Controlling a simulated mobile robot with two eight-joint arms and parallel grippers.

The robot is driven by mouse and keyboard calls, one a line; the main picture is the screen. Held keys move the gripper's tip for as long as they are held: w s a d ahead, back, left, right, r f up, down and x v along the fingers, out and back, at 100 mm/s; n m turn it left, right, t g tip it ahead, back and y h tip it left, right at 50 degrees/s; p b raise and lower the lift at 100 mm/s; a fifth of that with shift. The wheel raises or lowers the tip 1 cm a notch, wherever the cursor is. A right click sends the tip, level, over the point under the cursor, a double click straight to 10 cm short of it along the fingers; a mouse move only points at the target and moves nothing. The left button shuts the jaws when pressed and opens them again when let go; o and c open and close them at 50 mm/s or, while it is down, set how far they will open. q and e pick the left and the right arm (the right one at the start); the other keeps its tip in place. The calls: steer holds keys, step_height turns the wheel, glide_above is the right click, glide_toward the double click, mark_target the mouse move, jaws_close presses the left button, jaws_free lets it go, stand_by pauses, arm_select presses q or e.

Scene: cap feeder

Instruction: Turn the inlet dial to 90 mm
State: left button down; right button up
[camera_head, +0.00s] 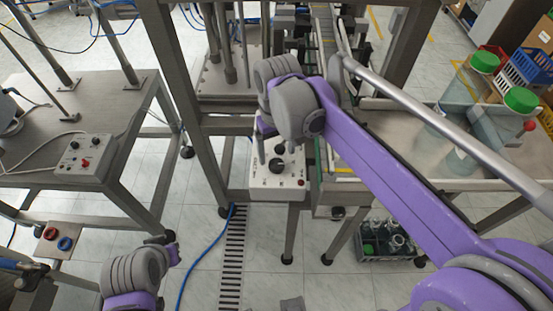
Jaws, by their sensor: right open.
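A white control box (277,185) with black dials is fixed to the machine frame in the middle of the head view. Its large black dial (277,165) faces up toward me; its scale and marks are too small to read, and I cannot tell if it is the inlet dial. My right gripper (265,131) is open, just above and behind the box at its upper left. My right wrist partly hides it, and I see no contact with the dial. My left gripper (168,240) is low at the left, away from the box, its fingers unclear.
A metal table (60,95) on the left carries another control box (82,158) with knobs. Steel frame posts flank the middle box. A conveyor table and clear containers with green lids (484,62) stand at the right. A crate of bottles (388,241) is on the floor.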

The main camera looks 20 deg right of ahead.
mark_target(277, 164)
step_height(277, 164, down, 5)
steer(key=shift+w+r, duration=0.1)
stand_by(0.3)
jaws_close()
